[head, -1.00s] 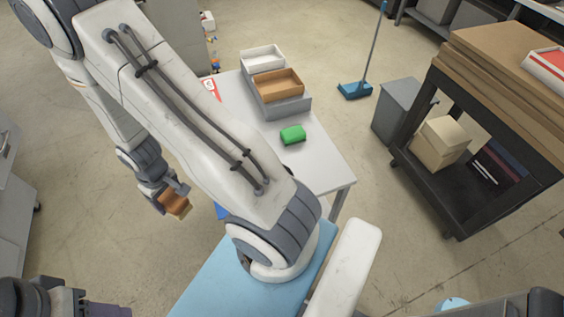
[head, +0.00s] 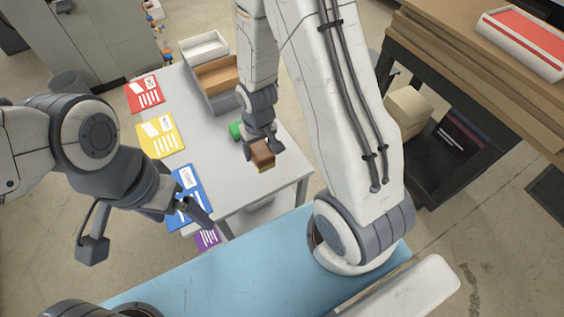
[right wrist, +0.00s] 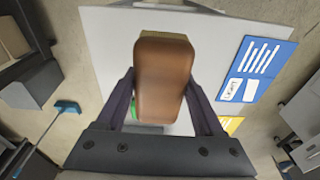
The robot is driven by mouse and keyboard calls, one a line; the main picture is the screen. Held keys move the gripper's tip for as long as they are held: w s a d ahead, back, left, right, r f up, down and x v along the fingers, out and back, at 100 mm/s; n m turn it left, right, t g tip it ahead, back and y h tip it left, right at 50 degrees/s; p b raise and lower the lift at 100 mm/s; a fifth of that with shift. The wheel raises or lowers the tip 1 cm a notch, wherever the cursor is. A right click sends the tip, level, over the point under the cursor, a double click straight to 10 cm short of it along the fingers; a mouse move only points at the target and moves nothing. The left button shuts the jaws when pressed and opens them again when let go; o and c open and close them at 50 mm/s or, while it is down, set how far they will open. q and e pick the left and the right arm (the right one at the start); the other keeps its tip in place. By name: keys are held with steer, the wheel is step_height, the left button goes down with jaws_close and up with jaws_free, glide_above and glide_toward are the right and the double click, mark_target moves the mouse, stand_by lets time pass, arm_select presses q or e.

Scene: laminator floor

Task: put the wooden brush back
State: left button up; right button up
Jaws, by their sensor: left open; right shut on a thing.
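The wooden brush (head: 262,155) is a brown block with a pale tan underside. My right gripper (head: 263,143) is shut on it and holds it over the right part of the white table (head: 225,175). In the right wrist view the brush (right wrist: 163,75) sits between the two fingers and covers much of the table behind it. My left gripper (head: 146,231) is open and empty, with its fingers wide apart, at the table's left front side. One finger overlaps the blue card (head: 183,188) in the picture.
A grey tray (head: 226,104) with a brown bin (head: 216,76) and a white bin (head: 204,46) stands at the table's back. A green object (head: 236,131) is partly hidden behind my right gripper. Red (head: 145,96), yellow (head: 160,137) and purple (head: 207,239) cards line the left side.

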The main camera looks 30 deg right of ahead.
steer(key=s+a+f+b, duration=0.2)
steer(key=s+a+b, duration=0.2)
steer(key=b, duration=0.1)
steer(key=w+d+f+p, duration=0.2)
steer(key=w, duration=0.1)
steer(key=w+d+f+p, duration=0.2)
steer(key=w+p, duration=0.1)
steer(key=w+d+f+p, duration=0.2)
steer(key=w, duration=0.1)
steer(key=shift+w+d+f+p, duration=0.1)
steer(key=shift+w+d+p, duration=0.1)
steer(key=shift+d+p, duration=0.1)
arm_select(q)
step_height(320, 180, down, 3)
steer(key=b, duration=0.3)
steer(key=shift+r, duration=0.2)
arm_select(e)
step_height(320, 180, down, 4)
steer(key=shift+w+f, duration=0.1)
arm_select(q)
steer(key=shift+f+b, duration=0.1)
steer(key=shift+b, duration=0.25)
arm_select(e)
steer(key=shift+f, duration=0.1)
steer(key=shift+f, duration=0.2)
steer(key=o, duration=1.4)
steer(key=shift+r, duration=0.1)
steer(key=shift+o, duration=0.2)
steer(key=shift+r, duration=0.15)
